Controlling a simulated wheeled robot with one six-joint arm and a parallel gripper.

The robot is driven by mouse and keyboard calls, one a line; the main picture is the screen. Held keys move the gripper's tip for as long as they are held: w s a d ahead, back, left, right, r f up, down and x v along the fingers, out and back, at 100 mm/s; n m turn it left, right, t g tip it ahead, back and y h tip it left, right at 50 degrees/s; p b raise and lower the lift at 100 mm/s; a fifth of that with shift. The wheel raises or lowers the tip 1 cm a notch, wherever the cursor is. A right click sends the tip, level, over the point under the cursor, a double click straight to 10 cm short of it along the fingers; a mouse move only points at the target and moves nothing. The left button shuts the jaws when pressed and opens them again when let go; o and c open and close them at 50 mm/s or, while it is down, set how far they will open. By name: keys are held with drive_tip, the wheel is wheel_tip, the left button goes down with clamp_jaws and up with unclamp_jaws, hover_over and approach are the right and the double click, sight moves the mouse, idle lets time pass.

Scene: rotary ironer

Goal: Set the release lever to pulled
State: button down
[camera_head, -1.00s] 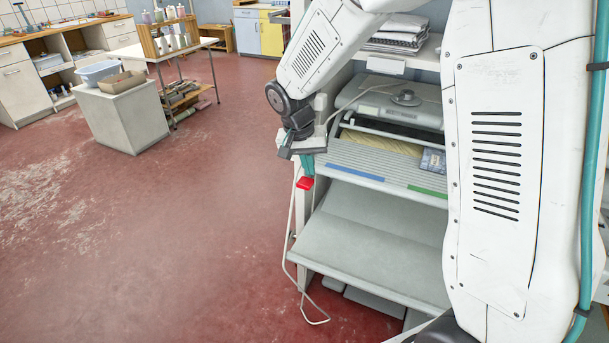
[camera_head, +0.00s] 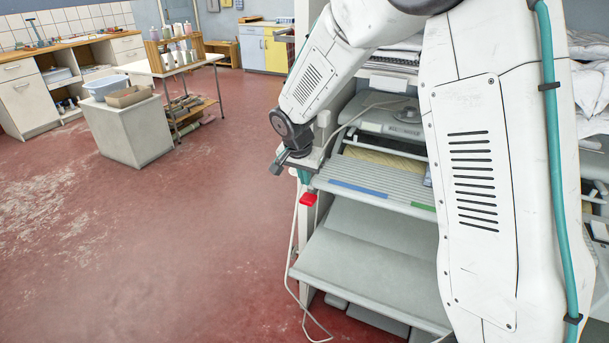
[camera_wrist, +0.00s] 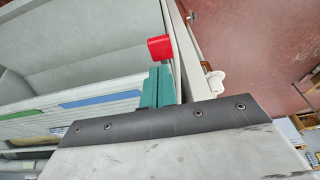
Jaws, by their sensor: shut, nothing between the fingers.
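A red block-shaped grip (camera_head: 308,199), which looks like the release lever's handle, sticks out at the left front edge of the ironer (camera_head: 375,190). It also shows in the wrist view (camera_wrist: 159,48), just beyond my fingertips. In the wrist view, the teal fingers of my gripper (camera_wrist: 157,76) are closed together and empty. I cannot tell whether they touch the red grip. The rest of the lever is hidden.
A white cable (camera_head: 293,262) hangs down the ironer's left side to the floor. The slatted shelf (camera_head: 385,192) with blue and green strips lies right of the gripper. Open red floor (camera_head: 170,240) is to the left, with a grey cabinet (camera_head: 133,130) farther back.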

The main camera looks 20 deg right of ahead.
drive_tip(key=x, duration=0.6)
drive_tip(key=shift+w+d+f, duration=0.1)
drive_tip(key=shift+f, duration=0.15)
drive_tip(key=f, duration=0.3)
drive_tip(key=shift+s+a+f, duration=0.25)
drive_tip(key=shift+s+a, duration=0.1)
drive_tip(key=shift+r, duration=0.15)
approach(306, 202)
drive_tip(key=shift+s+a+f, duration=0.4)
drive_tip(key=shift+s+a, duration=0.2)
drive_tip(key=shift+s+a+f, duration=0.35)
drive_tip(key=shift+s+a, duration=0.2)
drive_tip(key=shift+a, duration=0.05)
